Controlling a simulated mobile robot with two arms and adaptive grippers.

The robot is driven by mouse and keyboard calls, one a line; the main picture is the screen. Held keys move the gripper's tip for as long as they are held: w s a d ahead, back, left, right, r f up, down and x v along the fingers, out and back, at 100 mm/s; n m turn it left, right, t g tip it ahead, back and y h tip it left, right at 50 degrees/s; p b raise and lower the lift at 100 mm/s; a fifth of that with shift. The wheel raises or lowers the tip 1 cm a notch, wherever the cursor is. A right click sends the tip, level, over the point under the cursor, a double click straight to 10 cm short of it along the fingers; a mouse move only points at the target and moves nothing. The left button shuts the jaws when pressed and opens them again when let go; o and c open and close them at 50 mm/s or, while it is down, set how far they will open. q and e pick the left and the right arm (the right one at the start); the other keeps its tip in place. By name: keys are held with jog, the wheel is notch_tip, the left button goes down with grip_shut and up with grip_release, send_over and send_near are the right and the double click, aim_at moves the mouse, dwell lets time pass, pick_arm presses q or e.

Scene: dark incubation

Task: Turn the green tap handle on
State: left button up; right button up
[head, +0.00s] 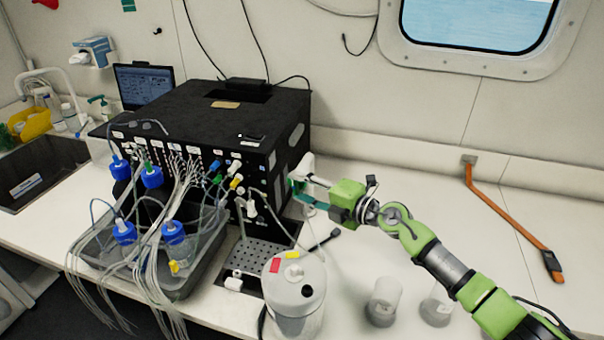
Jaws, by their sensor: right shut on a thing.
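The black box-shaped unit (215,110) stands on the white bench, with small coloured fittings on its front. My right gripper (297,178) is at the right side of this unit, near its front right corner. It is shut on a small green piece (291,182), which looks like the green tap handle. The fingers cover most of the handle, so its angle cannot be told. A green fitting (216,165) and a blue and a yellow one show on the front face. My left gripper is not in view.
A grey tray (112,272) with blue-capped bottles and many tubes stands in front of the unit. An orange-brown bar (507,220) lies at the right.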

jog(key=r+h+p, duration=0.1)
jog(key=p, duration=0.2)
jog(key=shift+n+g, duration=0.3)
jog(key=shift+g, duration=0.1)
jog(key=shift+w+a+n+g+h+p, duration=0.15)
jog(key=shift+n+g+h+p, duration=0.2)
jog(key=shift+h, duration=0.35)
jog(key=h, duration=0.1)
jog(key=g+h, duration=0.1)
jog(key=n+g+h+b, duration=0.1)
jog(key=h, duration=0.1)
jog(key=shift+a+r, duration=0.15)
jog(key=shift+a, duration=0.15)
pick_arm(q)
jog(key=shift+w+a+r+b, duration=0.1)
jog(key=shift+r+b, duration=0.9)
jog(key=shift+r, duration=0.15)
pick_arm(e)
jog(key=shift+a+r+n+g+h, duration=0.1)
jog(key=shift+a+n+g+h, duration=0.15)
jog(key=shift+h, duration=0.55)
jog(key=shift+n+g+h, duration=0.1)
jog(key=shift+g+h, duration=0.2)
jog(key=shift+h, duration=0.5)
jog(key=o, duration=1.1)
jog(key=shift+o, duration=0.2)
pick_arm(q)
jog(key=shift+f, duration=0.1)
pick_arm(e)
jog(key=shift+r, duration=0.1)
